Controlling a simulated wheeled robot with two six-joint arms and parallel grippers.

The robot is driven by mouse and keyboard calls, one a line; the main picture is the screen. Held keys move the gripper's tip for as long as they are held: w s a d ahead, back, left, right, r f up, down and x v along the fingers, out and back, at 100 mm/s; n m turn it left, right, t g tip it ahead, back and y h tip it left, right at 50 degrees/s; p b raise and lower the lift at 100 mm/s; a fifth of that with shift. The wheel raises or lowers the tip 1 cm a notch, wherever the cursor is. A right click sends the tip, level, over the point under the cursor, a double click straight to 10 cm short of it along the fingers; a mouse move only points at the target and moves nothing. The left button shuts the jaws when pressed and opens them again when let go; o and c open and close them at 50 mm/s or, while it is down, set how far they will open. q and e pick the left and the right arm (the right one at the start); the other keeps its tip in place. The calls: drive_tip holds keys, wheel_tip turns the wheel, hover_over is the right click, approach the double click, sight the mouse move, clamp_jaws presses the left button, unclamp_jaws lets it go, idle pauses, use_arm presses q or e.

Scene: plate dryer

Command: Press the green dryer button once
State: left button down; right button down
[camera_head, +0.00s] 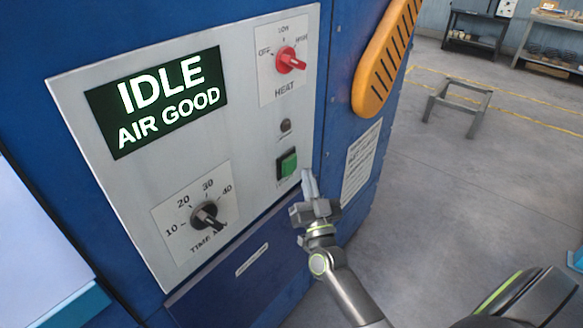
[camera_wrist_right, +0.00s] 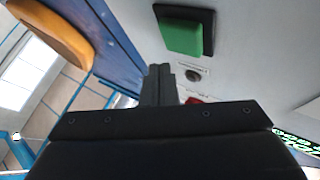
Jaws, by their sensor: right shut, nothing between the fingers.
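The green button (camera_head: 288,164) sits in a dark square frame on the lower right of the grey control panel. In the right wrist view the green button (camera_wrist_right: 182,36) is at the top, beyond the fingertips and a little to their right. My right gripper (camera_head: 309,180) is shut and empty, its fingertips pointing up just to the right of the button and a little below it. In the wrist view the closed fingers (camera_wrist_right: 160,78) show a gap from the button; I cannot tell the exact distance. My left gripper is not in view.
The panel display (camera_head: 157,103) reads "IDLE AIR GOOD". A red heat knob (camera_head: 290,60) is above the button, with a dark round indicator (camera_head: 286,125) between. A black timer knob (camera_head: 207,216) is lower left. An orange handle (camera_head: 386,58) juts out at right.

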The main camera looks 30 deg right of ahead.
sight(295, 161)
drive_tip(key=shift+w+a, duration=0.3)
drive_tip(key=shift+w, duration=0.35)
drive_tip(key=shift+w, duration=0.1)
idle(1.6)
drive_tip(key=shift+w+a, duration=0.15)
drive_tip(key=shift+w, duration=0.15)
drive_tip(key=shift+w+a, duration=0.15)
drive_tip(key=shift+w, duration=0.25)
idle(0.7)
idle(0.3)
drive_tip(key=shift+s+d+p, duration=0.35)
drive_tip(key=shift+s+p, duration=0.1)
drive_tip(key=shift+s, duration=0.4)
